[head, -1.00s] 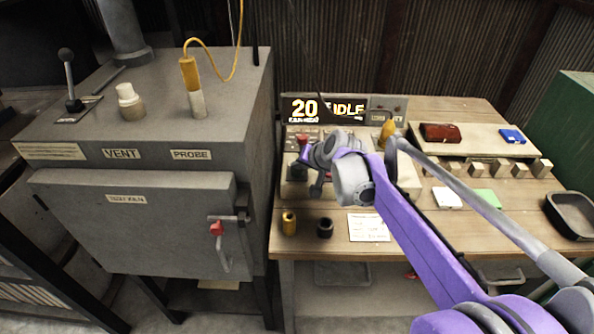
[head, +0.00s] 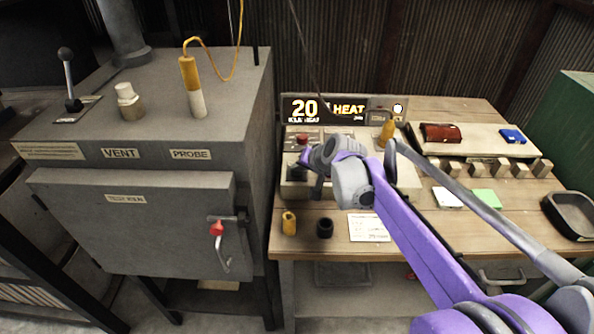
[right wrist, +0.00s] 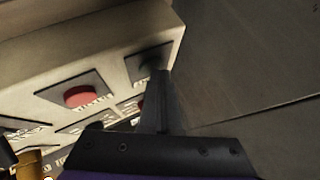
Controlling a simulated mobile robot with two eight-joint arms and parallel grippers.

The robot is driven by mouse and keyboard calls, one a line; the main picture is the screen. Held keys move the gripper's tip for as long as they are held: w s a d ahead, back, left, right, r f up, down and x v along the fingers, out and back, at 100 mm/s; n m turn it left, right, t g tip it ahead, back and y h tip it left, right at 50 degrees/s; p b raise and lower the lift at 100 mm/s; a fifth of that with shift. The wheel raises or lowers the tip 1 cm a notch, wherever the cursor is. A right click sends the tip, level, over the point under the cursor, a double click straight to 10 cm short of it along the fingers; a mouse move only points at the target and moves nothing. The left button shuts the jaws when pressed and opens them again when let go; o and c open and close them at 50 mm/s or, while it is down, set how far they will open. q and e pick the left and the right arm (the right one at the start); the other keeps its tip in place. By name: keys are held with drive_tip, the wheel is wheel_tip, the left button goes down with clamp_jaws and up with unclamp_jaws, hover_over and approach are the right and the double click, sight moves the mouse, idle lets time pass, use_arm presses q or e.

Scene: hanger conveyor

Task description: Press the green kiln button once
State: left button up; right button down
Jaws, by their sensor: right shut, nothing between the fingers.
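The kiln control panel (head: 294,188) stands on the bench beside the kiln, with a display (head: 330,109) reading 20 and HEAT. A red button (head: 302,138) shows on the panel, and a red button also shows in the right wrist view (right wrist: 80,96). No green button can be made out; my gripper hides part of the panel. My right gripper (head: 317,188) is shut and empty, over the panel's left part. In the right wrist view its fingertips (right wrist: 154,72) are at a dark square plate (right wrist: 148,60) near the panel's edge; contact is unclear. My left gripper is not in view.
The grey kiln (head: 130,225) with its shut door fills the left. A yellow piece (head: 289,222), a dark ring (head: 325,228) and a paper card (head: 368,228) lie on the bench front. A black tray (head: 570,214) sits at the right.

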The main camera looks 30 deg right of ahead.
sight(299, 175)
drive_tip(key=shift+r+p, duration=0.8)
drive_tip(key=shift+r, duration=0.05)
drive_tip(key=shift+r, duration=0.1)
wheel_tip(299, 175, up, 5)
drive_tip(key=p, duration=0.4)
idle(0.6)
